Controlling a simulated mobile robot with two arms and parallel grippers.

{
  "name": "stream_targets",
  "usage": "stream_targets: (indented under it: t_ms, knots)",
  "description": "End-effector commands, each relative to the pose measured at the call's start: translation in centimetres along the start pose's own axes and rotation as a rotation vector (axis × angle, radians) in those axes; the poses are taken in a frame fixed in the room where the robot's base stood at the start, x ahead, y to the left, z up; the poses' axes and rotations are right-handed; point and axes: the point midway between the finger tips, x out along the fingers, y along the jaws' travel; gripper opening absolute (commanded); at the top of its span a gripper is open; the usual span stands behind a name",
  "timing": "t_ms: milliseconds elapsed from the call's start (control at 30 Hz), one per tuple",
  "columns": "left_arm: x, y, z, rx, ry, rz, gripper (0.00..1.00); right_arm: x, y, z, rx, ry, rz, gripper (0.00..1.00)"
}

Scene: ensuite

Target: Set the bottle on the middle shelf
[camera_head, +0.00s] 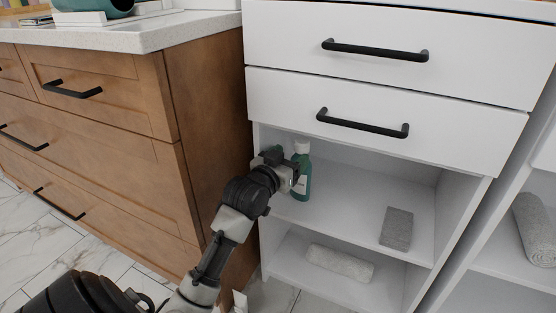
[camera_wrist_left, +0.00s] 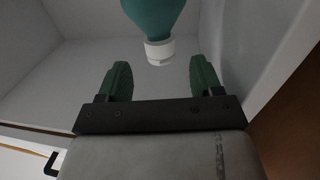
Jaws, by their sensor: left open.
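The teal bottle (camera_head: 304,178) with a white cap stands upright on the upper open shelf (camera_head: 350,205) of the white cabinet, near its left side. My left gripper (camera_head: 287,174) is beside the bottle, partly in front of it, at the shelf's left front. In the left wrist view the green fingers of this gripper (camera_wrist_left: 161,78) are spread apart with nothing held. The bottle's white cap (camera_wrist_left: 159,51) shows just past the fingertips, roughly centred and apart from both fingers. My right gripper is not in view.
A grey folded cloth or block (camera_head: 397,228) lies on the same shelf at right. A rolled towel (camera_head: 340,262) lies on the lower shelf. Drawers with black handles (camera_head: 362,124) are above. A brown cabinet (camera_head: 205,130) stands close at left. The shelf's middle is clear.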

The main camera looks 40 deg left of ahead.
Motion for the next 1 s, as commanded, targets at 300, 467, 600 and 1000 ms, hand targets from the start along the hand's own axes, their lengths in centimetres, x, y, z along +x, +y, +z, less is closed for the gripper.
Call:
stream_targets:
  t_ms: [300,467,600,1000]
  knots:
    - [-4.9,0.0,-0.1,0.000,-0.002,0.000,0.65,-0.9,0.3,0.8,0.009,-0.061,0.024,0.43]
    - [-5.7,0.0,0.0,-0.001,0.000,0.000,0.65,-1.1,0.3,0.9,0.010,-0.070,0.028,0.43]
    - [-5.8,0.0,0.0,-0.001,0.001,0.000,0.65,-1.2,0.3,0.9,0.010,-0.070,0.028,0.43]
    - [-5.7,0.0,0.0,-0.001,0.001,0.000,0.65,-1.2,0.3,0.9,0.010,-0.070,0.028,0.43]
